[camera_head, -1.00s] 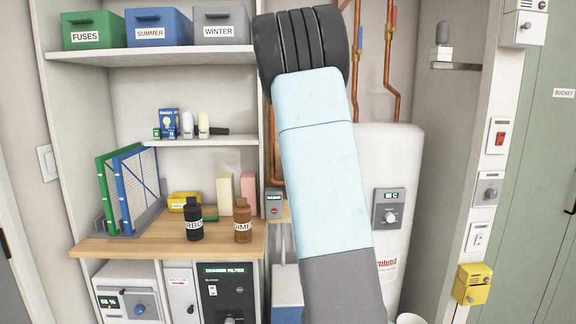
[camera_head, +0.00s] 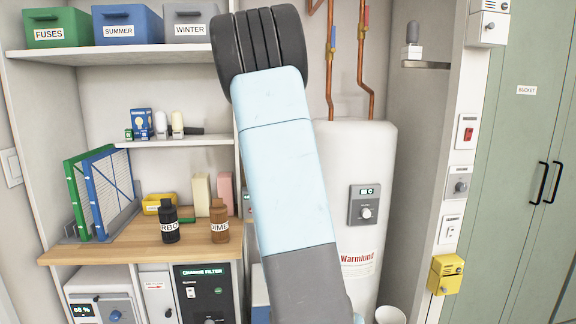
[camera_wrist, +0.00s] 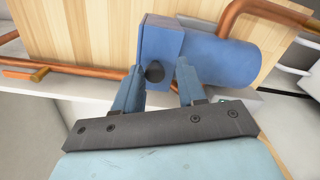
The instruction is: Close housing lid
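In the wrist view a blue housing lies against a light wooden panel. It has a round cylindrical body (camera_wrist: 222,57) and a flat block-like end (camera_wrist: 160,40), which may be the lid. A dark round knob (camera_wrist: 155,72) sits on the block's near face. My gripper (camera_wrist: 159,67) is open, one finger on each side of the knob, with gaps to both sides. I cannot tell whether either finger touches the block. In the head view my arm hides the gripper and the housing.
Copper pipes (camera_wrist: 262,8) run close to the housing in the wrist view. In the head view a white boiler (camera_head: 365,220) stands right of my arm. A wooden worktop (camera_head: 140,240) with bottles and filters is to the left. A white bucket (camera_head: 390,315) is below.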

